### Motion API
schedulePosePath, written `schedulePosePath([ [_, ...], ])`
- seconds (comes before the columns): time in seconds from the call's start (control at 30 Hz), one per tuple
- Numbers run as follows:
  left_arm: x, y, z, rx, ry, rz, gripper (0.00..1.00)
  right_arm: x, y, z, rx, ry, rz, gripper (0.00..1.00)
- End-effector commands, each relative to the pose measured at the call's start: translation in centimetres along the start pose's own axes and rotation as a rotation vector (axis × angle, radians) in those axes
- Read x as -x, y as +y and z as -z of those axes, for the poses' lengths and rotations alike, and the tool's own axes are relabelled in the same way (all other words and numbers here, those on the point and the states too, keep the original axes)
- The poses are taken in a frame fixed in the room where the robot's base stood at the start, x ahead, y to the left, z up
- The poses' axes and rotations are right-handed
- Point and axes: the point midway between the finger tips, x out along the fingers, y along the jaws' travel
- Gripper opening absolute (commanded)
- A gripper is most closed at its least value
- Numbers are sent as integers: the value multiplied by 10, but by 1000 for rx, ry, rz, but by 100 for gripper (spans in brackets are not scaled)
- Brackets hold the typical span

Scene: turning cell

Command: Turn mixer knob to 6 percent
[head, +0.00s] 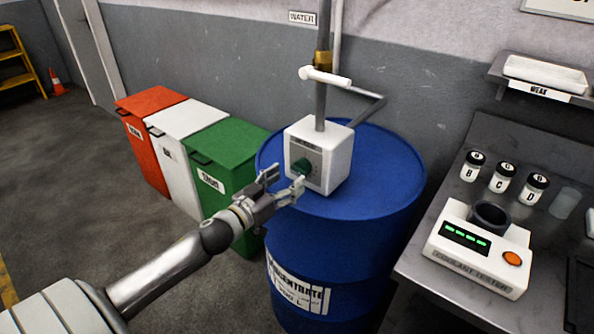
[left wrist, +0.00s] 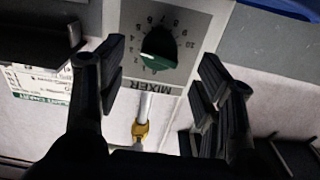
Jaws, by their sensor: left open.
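The mixer knob (head: 302,167) is a dark green dial on the front of a white mixer box (head: 333,160), which sits on a blue drum (head: 385,180). In the left wrist view the knob (left wrist: 159,46) shows upside down inside a ring of numbers, above the word MIXER; I cannot tell its exact setting. My left gripper (head: 284,185) is open just in front of the knob in the head view. Its fingers (left wrist: 160,85) stand apart on either side of the knob in the left wrist view, with nothing between them. My right gripper is not in view.
A pipe with a white lever (head: 325,76) rises from the mixer box. Red (head: 150,103), white (head: 180,125) and green (head: 228,150) bins stand left of the drum. A steel bench (head: 415,250) at right holds a coolant tester (head: 478,250) and lidded jars (head: 502,178).

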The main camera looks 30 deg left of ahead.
Motion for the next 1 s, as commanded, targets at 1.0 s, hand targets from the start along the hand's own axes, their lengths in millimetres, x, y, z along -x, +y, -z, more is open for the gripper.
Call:
schedulePosePath([
  [1.0,-50,0,-1,1,-1,0,39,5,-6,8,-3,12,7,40],
])
